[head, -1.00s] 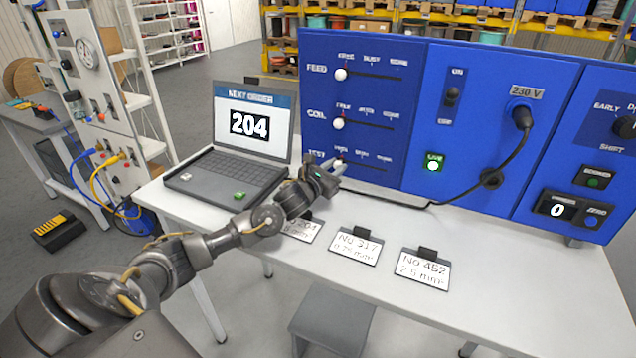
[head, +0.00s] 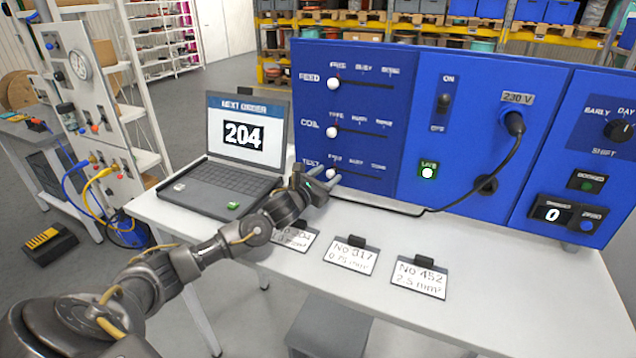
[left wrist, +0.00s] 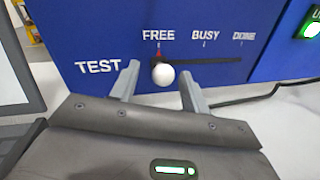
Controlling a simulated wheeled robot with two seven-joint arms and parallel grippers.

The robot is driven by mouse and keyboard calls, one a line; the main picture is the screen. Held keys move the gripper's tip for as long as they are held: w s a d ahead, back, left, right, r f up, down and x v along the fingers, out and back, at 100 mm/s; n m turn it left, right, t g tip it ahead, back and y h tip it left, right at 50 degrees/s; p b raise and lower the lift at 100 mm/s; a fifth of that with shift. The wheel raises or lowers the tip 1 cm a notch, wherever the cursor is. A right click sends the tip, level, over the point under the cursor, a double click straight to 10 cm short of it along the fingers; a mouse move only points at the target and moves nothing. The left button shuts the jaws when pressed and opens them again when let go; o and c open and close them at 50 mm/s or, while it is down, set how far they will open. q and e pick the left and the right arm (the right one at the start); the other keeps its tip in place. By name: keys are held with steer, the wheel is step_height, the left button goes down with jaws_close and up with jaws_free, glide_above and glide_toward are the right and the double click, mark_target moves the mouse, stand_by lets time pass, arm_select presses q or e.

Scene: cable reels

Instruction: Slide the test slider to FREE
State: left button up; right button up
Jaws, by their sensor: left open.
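The test slider's white knob (left wrist: 163,74) sits under the FREE mark at the left end of its dark slot in the left wrist view. BUSY and DONE are to its right. In the head view the knob (head: 331,173) shows on the lowest row of the blue panel (head: 350,110). My left gripper (left wrist: 160,71) is open, with one finger on each side of the knob; I see gaps between the knob and both fingers. In the head view the left gripper (head: 315,182) is just in front of the TEST row. My right gripper is not in view.
The FEED knob (head: 333,82) and COIL knob (head: 331,132) sit at the left ends of their slots above. A laptop (head: 235,155) reading 204 stands left of the gripper. Label cards (head: 350,254) lie on the white table (head: 500,290). A black cable (head: 465,190) runs right.

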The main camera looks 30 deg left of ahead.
arm_select(q)
steer(key=s+b, duration=0.1)
steer(key=s, duration=0.2)
steer(key=s+b, duration=0.1)
steer(key=s, duration=0.2)
steer(key=s+b, duration=0.1)
steer(key=s, duration=0.2)
steer(key=shift+a+f+b, duration=0.2)
steer(key=shift+a+b, duration=0.1)
steer(key=shift+b, duration=0.1)
steer(key=shift+s+r, duration=0.15)
steer(key=shift+s, duration=0.55)
